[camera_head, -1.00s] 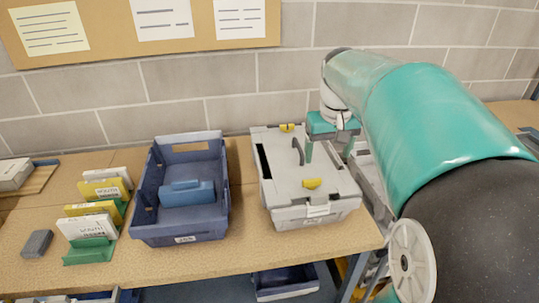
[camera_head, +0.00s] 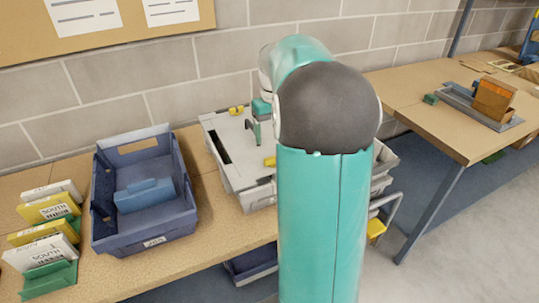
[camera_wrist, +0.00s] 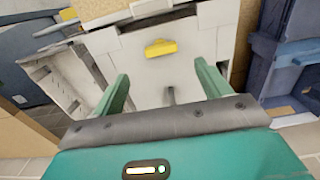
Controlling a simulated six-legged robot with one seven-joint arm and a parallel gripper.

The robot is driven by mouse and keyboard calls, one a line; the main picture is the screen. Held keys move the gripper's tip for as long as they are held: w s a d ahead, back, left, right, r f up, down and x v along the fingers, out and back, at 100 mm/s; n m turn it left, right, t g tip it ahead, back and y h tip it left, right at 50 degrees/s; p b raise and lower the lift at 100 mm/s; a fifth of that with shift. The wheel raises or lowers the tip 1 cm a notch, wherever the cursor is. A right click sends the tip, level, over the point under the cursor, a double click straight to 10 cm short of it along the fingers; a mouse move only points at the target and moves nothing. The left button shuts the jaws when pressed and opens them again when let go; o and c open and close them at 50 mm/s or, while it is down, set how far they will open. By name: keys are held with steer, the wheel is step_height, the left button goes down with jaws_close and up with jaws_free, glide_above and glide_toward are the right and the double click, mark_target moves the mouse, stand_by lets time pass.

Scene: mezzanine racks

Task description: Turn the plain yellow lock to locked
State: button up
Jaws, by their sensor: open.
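A pale grey lidded case (camera_head: 222,128) stands on the table, with a yellow lock (camera_head: 236,110) at its far edge and another yellow lock (camera_head: 270,162) at its near side, partly hidden by my arm. A dark handle (camera_head: 248,125) rises from the lid. My gripper (camera_head: 262,120) is above the lid near the handle. In the wrist view my gripper (camera_wrist: 164,85) is open, with nothing between its fingers. One yellow lock (camera_wrist: 160,48) lies beyond the fingertips, apart from them, its bar roughly crosswise. I cannot tell which lock is the plain one.
A blue bin (camera_head: 104,205) holding a blue block (camera_head: 146,195) stands left of the case. Cards in green holders (camera_head: 50,278) are farther left. A grey crate (camera_head: 384,160) adjoins the case on the right. A block wall (camera_head: 210,70) is behind.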

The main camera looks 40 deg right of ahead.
step_height(320, 180, down, 9)
steer(key=shift+w+f, duration=0.1)
steer(key=shift+w, duration=0.05)
steer(key=c, duration=1.4)
